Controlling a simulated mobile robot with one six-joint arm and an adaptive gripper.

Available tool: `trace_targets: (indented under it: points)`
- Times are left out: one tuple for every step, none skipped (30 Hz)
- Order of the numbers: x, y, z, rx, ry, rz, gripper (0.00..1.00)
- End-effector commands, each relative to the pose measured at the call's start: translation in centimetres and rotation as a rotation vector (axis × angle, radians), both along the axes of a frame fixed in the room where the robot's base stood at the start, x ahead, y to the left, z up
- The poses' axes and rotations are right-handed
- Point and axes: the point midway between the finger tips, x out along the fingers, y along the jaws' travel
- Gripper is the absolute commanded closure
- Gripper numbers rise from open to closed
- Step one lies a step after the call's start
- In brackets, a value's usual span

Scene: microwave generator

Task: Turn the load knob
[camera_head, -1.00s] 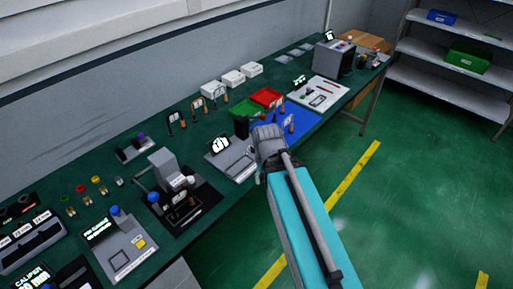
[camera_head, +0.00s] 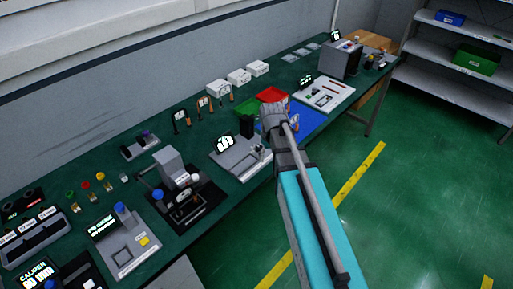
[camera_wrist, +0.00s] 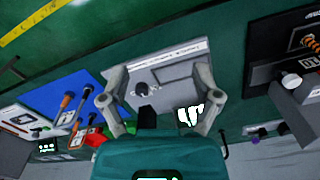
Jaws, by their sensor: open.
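In the wrist view my gripper (camera_wrist: 166,76) is open, its two fingers spread over a grey panel (camera_wrist: 178,78). A small round knob-like part (camera_wrist: 142,89) with a dark piece below it stands on that panel, between the fingers and nearer the left one. I cannot read whether it is marked as the load knob. Nothing is held. In the head view the grey panel (camera_head: 228,158) lies on the green bench, with a black display (camera_head: 224,142) at its back and a small grey part (camera_head: 260,152) at its right. My arm hides the fingertips there.
A blue mat (camera_head: 306,124) with orange-handled tools, a red tray (camera_head: 271,94) and a green tray (camera_head: 250,105) lie beyond the panel. A black-based fixture (camera_head: 186,203) stands to its left. White boxes (camera_head: 238,77) line the wall.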

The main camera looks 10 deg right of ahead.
Motion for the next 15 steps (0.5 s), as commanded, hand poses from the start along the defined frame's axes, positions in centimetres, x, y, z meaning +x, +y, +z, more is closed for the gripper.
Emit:
trace_targets:
  points:
    - [3.1,0.0,-0.1,0.000,0.000,0.054,0.19]
    - [4.4,0.0,-0.1,0.000,0.000,0.090,0.19]
    - [6.0,0.0,-0.2,0.000,0.000,0.140,0.19]
    - [7.2,0.0,-0.2,0.000,0.000,0.177,0.19]
    - [8.4,0.1,-0.2,0.000,0.000,0.213,0.19]
    - [10.0,0.1,-0.3,0.000,0.000,0.261,0.19]
    - [11.1,0.1,-0.3,0.000,0.000,0.296,0.19]
    - [12.1,0.1,-0.3,0.000,0.000,0.329,0.19]
    - [13.4,0.1,-0.3,0.000,0.000,0.371,0.19]
    - [14.3,0.1,-0.4,0.001,0.001,0.400,0.19]
    - [15.0,0.1,-0.4,0.001,0.001,0.426,0.19]
    - [15.9,0.1,-0.4,0.001,0.001,0.458,0.19]
    - [16.5,0.1,-0.4,0.001,0.001,0.479,0.19]
    - [17.0,0.2,-0.4,0.001,0.000,0.496,0.19]
    - [17.6,0.2,-0.4,0.001,0.000,0.519,0.19]
